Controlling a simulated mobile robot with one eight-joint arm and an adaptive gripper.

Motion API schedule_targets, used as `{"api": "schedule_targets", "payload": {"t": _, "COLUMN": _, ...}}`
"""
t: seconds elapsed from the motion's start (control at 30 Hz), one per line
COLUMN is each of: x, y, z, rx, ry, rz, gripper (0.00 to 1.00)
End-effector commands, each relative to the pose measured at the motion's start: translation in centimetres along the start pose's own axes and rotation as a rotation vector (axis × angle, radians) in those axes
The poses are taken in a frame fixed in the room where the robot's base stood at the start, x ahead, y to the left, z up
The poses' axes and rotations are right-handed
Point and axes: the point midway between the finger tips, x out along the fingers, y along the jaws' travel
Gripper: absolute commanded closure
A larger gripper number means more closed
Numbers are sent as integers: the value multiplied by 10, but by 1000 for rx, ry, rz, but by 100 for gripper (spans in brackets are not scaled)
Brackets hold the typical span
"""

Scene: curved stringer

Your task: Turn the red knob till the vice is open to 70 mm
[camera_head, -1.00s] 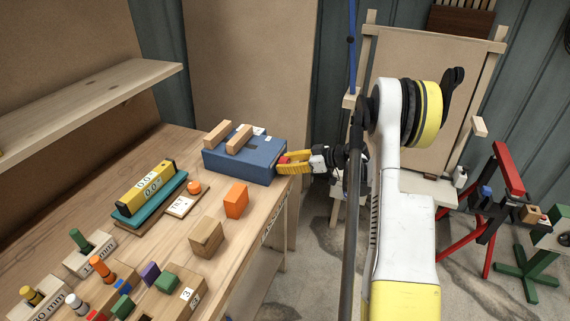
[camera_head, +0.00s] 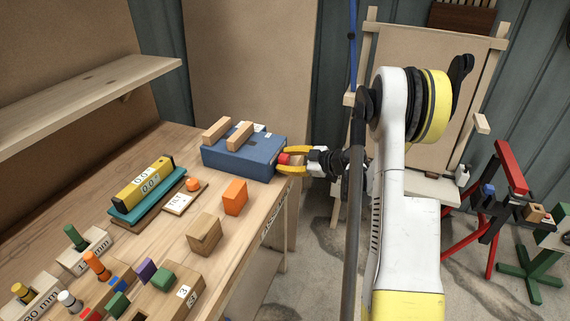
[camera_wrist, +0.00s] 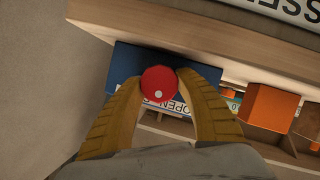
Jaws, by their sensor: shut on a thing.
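The blue vice (camera_head: 240,158) sits near the far end of the workbench, with two wooden jaw blocks (camera_head: 238,137) on top and a gap between them. The red knob (camera_head: 284,159) is on its right-hand side. In the wrist view, the knob (camera_wrist: 159,84) is a round red disc with a pale dot low on its face. My gripper (camera_head: 287,160) has its yellow fingers on either side of the knob; they also show in the wrist view (camera_wrist: 160,88), closed on it. Part of an "OPEN" label shows behind the knob. The gap width cannot be read.
An orange block (camera_head: 234,197) and a wooden block (camera_head: 204,233) stand in front of the vice. A yellow level with a display (camera_head: 146,184) lies on a teal base. Several coloured pegs and blocks fill the near bench. A shelf (camera_head: 90,95) overhangs the left.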

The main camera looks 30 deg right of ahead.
Motion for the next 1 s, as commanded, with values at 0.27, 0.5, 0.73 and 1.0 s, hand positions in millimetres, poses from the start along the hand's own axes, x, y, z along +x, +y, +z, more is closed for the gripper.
{"api": "schedule_targets", "payload": {"t": 0.27, "x": 1, "y": -3, "z": 2, "rx": -237, "ry": 1, "rz": 97, "gripper": 89}}
{"api": "schedule_targets", "payload": {"t": 0.5, "x": 1, "y": -3, "z": 2, "rx": -407, "ry": 1, "rz": 168, "gripper": 89}}
{"api": "schedule_targets", "payload": {"t": 0.73, "x": 1, "y": -3, "z": 2, "rx": -516, "ry": 1, "rz": 213, "gripper": 89}}
{"api": "schedule_targets", "payload": {"t": 1.0, "x": 1, "y": -2, "z": 0, "rx": -570, "ry": 1, "rz": 236, "gripper": 89}}
